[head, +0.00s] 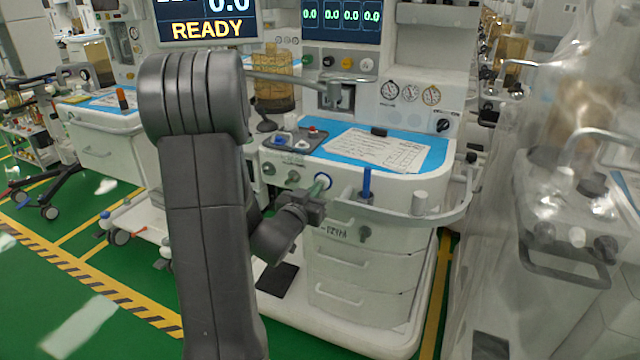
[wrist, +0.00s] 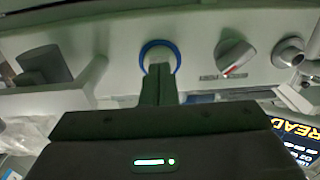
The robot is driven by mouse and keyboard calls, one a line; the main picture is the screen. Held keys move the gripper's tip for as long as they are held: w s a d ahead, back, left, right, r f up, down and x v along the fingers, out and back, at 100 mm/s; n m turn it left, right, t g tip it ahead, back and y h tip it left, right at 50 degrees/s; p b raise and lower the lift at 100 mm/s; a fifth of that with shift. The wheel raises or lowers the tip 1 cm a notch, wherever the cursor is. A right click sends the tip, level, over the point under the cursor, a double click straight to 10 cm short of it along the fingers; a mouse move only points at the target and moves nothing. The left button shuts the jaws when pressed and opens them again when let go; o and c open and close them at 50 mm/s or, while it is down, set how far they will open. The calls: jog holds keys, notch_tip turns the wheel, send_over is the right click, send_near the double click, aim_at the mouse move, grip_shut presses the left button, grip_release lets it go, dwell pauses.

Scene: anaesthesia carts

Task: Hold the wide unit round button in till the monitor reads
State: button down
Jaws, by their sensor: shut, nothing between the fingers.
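The wide white unit (head: 340,245) stands in the middle of the head view. Its round button with a blue ring (head: 325,180) is on the front panel, and it also shows in the wrist view (wrist: 160,48). My gripper (head: 318,188) is shut and empty, its fingers pointing at the button. In the wrist view the fingertips (wrist: 160,70) overlap the button's lower middle and hide part of it. Contact and how far it is pressed cannot be told. The monitor (head: 207,22) at the top reads READY in yellow; part of that word shows in the wrist view (wrist: 297,135).
A grey knob (wrist: 235,55) and a round port (wrist: 288,52) sit right of the button in the wrist view. A rail (head: 400,216) with a blue post (head: 366,184) curves around the unit's front right. A plastic-draped cart (head: 570,190) stands at right. Green floor is open at lower left.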

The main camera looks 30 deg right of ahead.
jog(key=shift+x, duration=0.8)
jog(key=shift+a, duration=0.1)
dwell(1.4)
jog(key=b+v, duration=0.1)
jog(key=v, duration=0.7)
dwell(0.5)
